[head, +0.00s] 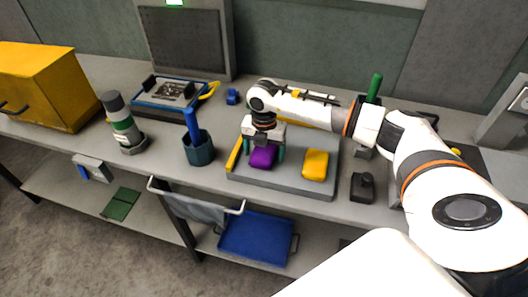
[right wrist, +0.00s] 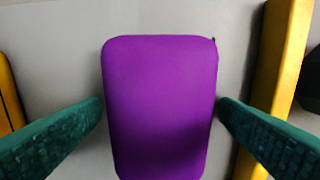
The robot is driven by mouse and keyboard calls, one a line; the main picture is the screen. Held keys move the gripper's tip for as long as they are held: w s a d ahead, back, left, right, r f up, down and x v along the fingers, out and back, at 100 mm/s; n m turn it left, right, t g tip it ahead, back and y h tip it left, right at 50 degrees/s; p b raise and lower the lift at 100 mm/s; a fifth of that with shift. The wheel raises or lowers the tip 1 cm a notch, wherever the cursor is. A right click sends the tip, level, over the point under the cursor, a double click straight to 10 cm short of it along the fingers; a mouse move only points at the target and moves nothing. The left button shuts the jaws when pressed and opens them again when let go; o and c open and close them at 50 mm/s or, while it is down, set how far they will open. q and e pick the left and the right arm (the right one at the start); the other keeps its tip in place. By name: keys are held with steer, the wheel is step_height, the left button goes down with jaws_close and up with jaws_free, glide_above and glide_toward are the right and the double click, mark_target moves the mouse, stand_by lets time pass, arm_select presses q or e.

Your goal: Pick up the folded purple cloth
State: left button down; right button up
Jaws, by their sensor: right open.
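My right gripper (head: 263,153) reaches down over the cloth from above. In the right wrist view its two green fingertips (right wrist: 160,103) stand open, one on each side of the cloth, close to its edges. I cannot tell whether they touch it. A folded yellow cloth (head: 315,165) lies on the same tray, to the right. My left gripper is not in view.
A small dark block (head: 362,187) sits right of the tray. A blue tray (head: 256,238) is on the lower shelf.

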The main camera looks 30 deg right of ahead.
mark_target(264, 150)
steer(key=c, duration=1.1)
step_height(264, 150, up, 10)
steer(key=shift+r+b, duration=0.1)
steer(key=shift+b, duration=0.95)
steer(key=o, duration=0.5)
steer(key=c, duration=0.4)
